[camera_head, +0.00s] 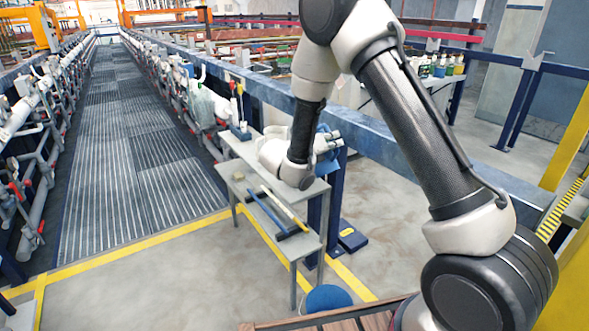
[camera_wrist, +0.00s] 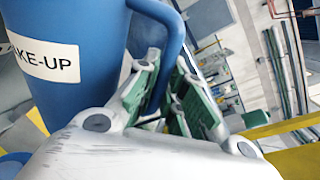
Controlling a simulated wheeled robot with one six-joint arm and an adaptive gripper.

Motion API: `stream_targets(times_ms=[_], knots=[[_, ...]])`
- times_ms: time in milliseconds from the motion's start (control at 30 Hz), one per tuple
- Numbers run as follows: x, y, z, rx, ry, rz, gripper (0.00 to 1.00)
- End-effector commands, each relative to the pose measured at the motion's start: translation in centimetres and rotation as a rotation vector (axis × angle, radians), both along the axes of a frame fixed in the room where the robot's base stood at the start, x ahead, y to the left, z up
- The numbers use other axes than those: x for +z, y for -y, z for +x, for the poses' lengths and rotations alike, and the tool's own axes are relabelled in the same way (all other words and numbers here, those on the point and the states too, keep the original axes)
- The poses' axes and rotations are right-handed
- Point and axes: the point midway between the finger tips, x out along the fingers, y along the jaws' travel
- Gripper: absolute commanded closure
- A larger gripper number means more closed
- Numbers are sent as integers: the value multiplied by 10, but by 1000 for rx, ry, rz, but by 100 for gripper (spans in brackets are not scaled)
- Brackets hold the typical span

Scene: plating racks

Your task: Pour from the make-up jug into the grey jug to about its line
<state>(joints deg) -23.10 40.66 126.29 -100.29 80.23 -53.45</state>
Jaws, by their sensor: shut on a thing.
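The blue make-up jug (camera_wrist: 75,100) fills the left of the wrist view, with a white label reading "KE-UP". Its handle (camera_wrist: 172,40) runs down between the green-padded fingers of my gripper (camera_wrist: 166,68), which is shut on it. The jug's rim and contents are out of that view, so I cannot tell its tilt. In the head view my gripper (camera_head: 328,143) is over the right side of the grey stand, beside a blue post. Bits of blue around it look like the jug, mostly hidden by my wrist. I cannot make out the grey jug in either view.
The grey stand (camera_head: 235,168) carries a blue-headed tool and a yellow-handled one on its lower shelf (camera_head: 300,240). A blue holder (camera_head: 240,131) with upright tools stands at its back. A blue rail runs behind. A round blue thing (camera_head: 327,298) is on the floor in front.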

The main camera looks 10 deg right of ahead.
Motion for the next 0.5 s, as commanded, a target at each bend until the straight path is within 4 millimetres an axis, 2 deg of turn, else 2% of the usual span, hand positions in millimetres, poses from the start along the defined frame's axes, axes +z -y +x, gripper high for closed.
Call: stream_targets(times_ms=[500], knots=[[3, -1, 1, -1, -18, -11, 100]])
